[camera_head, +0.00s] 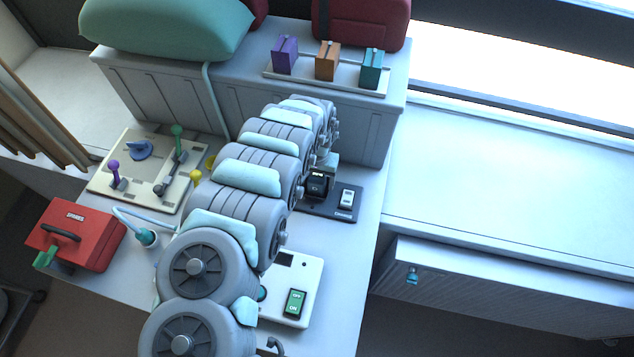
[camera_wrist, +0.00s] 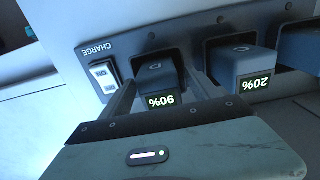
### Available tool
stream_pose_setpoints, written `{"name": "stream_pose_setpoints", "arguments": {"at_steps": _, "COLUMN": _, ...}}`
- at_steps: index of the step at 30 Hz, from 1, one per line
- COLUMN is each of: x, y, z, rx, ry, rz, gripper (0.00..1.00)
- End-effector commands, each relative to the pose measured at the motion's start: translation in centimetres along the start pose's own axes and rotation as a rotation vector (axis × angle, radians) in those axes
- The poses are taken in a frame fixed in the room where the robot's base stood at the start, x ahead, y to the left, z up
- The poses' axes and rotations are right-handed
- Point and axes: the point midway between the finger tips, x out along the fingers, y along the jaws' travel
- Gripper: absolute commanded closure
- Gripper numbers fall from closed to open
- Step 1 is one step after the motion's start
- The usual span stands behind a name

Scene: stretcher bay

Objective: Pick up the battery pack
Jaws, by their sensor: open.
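A dark battery pack marked 90% (camera_wrist: 158,78) sits in a bay of the dark charging dock (camera_wrist: 95,48), which is labelled CHARGE. A second pack marked 20% (camera_wrist: 243,68) sits in the bay to its right, and part of a third shows at the right edge. My gripper (camera_wrist: 160,85) is open, its fingers on either side of the 90% pack. I cannot tell whether they touch it. In the head view the dock (camera_head: 333,211) lies on the counter under the end of my arm, with one black pack (camera_head: 318,184) visible; my arm hides the rest.
A white rocker switch (camera_wrist: 104,76) is beside the 90% pack. A white box with a green switch (camera_head: 295,303) stands nearer. A lever panel (camera_head: 135,190) and red case (camera_head: 75,235) lie left. Three coloured blocks (camera_head: 327,62) stand on the rear shelf. The right ledge (camera_head: 500,180) is clear.

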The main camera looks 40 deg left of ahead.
Motion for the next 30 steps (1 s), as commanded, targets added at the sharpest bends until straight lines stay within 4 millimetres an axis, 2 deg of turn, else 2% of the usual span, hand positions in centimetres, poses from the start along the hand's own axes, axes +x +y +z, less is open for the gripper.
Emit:
{"name": "stream_pose_setpoints", "arguments": {"at_steps": 2, "x": 0.0, "y": 0.0, "z": 0.01, "rx": 0.0, "ry": 0.0, "rz": 0.0, "gripper": 0.31}}
{"name": "stream_pose_setpoints", "arguments": {"at_steps": 27, "x": 0.02, "y": 0.03, "z": 0.02, "rx": 0.0, "ry": 0.0, "rz": 0.001, "gripper": 0.99}}
{"name": "stream_pose_setpoints", "arguments": {"at_steps": 30, "x": 0.02, "y": 0.03, "z": 0.02, "rx": 0.0, "ry": 0.0, "rz": 0.001, "gripper": 1.0}}
